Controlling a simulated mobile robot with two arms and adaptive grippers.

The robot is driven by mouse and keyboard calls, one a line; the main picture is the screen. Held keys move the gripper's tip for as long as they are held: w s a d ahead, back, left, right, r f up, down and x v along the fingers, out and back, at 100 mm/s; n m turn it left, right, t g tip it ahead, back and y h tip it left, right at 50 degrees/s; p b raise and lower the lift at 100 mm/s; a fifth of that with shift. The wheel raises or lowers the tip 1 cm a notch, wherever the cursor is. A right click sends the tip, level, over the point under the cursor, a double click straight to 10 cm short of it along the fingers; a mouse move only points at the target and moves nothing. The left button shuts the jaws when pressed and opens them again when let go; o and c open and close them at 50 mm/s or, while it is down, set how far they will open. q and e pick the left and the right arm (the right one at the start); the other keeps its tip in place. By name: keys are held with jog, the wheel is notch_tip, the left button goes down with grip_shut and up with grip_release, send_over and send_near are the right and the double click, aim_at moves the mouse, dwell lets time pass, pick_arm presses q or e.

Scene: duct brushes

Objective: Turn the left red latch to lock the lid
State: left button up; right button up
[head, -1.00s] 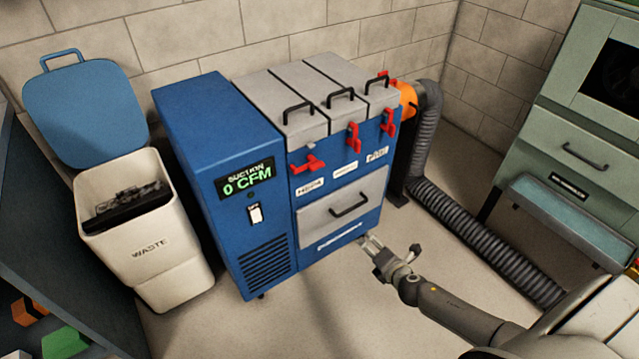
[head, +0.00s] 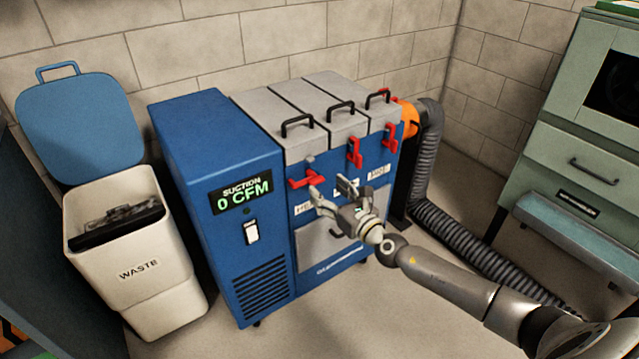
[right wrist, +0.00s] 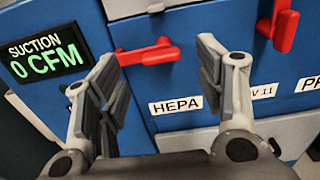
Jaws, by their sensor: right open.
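The left red latch (head: 306,178) is on the front of the blue machine, under the left grey lid (head: 284,132). Its handle lies roughly level, while the other red latches (head: 355,152) and (head: 390,138) hang upright. In the right wrist view the left red latch (right wrist: 147,52) shows ahead, between and beyond the fingers. My right gripper (head: 331,190) is open and empty in front of the machine, just below and right of the latch, apart from it as far as I can tell. It also shows in the right wrist view (right wrist: 165,95). My left gripper is out of view.
A white waste bin (head: 140,270) with a raised blue lid stands left of the machine. A grey hose (head: 432,150) runs down the machine's right side and along the floor. A green cabinet (head: 560,150) stands at the right. Floor in front is clear.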

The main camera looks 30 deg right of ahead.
aim_at(319, 182)
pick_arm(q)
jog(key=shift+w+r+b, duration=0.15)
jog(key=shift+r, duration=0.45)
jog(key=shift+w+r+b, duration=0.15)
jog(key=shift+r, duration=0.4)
pick_arm(e)
jog(key=shift+w+a, duration=0.2)
jog(key=shift+w, duration=0.95)
jog(key=shift+w+a, duration=0.15)
jog(key=shift+w, duration=0.95)
jog(key=shift+c, duration=0.3)
jog(key=c, duration=0.9)
